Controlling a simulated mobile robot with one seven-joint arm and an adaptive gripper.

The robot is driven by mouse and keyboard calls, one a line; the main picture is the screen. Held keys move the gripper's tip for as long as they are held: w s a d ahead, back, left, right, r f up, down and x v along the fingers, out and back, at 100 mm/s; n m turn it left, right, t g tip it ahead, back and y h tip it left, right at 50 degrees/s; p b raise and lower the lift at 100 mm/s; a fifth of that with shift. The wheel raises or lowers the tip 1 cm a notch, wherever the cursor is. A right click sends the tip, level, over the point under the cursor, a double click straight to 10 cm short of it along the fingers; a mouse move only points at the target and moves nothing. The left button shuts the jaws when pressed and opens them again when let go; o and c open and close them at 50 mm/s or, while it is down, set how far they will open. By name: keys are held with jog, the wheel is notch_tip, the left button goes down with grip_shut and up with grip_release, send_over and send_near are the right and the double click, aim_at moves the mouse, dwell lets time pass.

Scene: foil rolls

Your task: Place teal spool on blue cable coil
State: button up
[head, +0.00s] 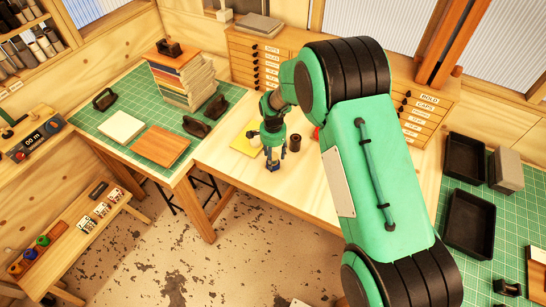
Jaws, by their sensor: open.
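My gripper (274,160) points down over the pale wooden table, near its front edge. It is open. A small dark blue shape (273,166) shows at the fingertips; I cannot tell whether it is the blue cable coil or part of the fingers. I cannot make out a teal spool; the green gripper and arm cover part of the table. Right of the gripper a dark brown cylinder (295,142) stands upright, apart from it.
A yellow sheet (243,144) and a whitish round thing (255,139) lie behind and left of the gripper. A small red thing (316,134) is partly hidden by my arm. A green cutting mat (110,148) with a tall stack (184,82) is left. The table's front left is clear.

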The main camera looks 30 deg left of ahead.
aim_at(273, 156)
jog(key=shift+r, duration=0.1)
notch_tip(273, 156, up, 12)
jog(key=b, duration=0.1)
dwell(0.7)
dwell(0.5)
jog(key=shift+r, duration=0.15)
